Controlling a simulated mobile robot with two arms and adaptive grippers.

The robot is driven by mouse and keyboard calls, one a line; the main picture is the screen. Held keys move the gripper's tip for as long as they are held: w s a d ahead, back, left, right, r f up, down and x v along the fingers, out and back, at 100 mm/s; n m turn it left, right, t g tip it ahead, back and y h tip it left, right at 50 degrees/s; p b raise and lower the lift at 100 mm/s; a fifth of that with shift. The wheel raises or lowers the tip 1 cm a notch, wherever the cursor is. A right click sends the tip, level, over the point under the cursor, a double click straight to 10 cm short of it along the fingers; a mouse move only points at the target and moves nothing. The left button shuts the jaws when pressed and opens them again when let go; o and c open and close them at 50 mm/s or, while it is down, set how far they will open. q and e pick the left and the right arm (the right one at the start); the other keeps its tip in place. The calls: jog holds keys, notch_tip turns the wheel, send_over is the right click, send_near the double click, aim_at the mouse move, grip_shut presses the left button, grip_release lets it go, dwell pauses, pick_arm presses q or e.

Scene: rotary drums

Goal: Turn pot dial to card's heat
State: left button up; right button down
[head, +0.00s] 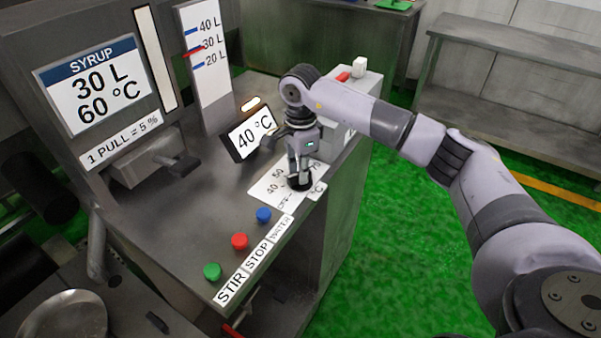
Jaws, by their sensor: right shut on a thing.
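The syrup card (91,84) on the panel at the left reads 30 L and 60 °C. The temperature display (250,133) reads 40 °C. The dial plate (264,191) lies on the console top, with the numbers 40 and 50 and OFF showing; my gripper hides part of its scale. My right gripper (300,180) points down and is shut on the black pot dial (300,185), which is mostly hidden under the fingers. Where the dial points cannot be seen. My left gripper is not in view.
Green (212,271), red (240,241) and blue (264,215) buttons sit near the console's front edge, by STIR, STOP and WATER labels. A lever (180,163) sticks out below the card. A grey box (352,88) stands behind my right gripper. Green floor is clear at the right.

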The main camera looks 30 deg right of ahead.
jog(key=m+b, duration=0.1)
jog(key=m, duration=0.4)
jog(key=shift+m, duration=0.3)
jog(key=m, duration=1)
jog(key=shift+m, duration=2.2)
jog(key=c, duration=1.6)
grip_release()
jog(key=shift+o, duration=0.2)
jog(key=shift+r, duration=0.1)
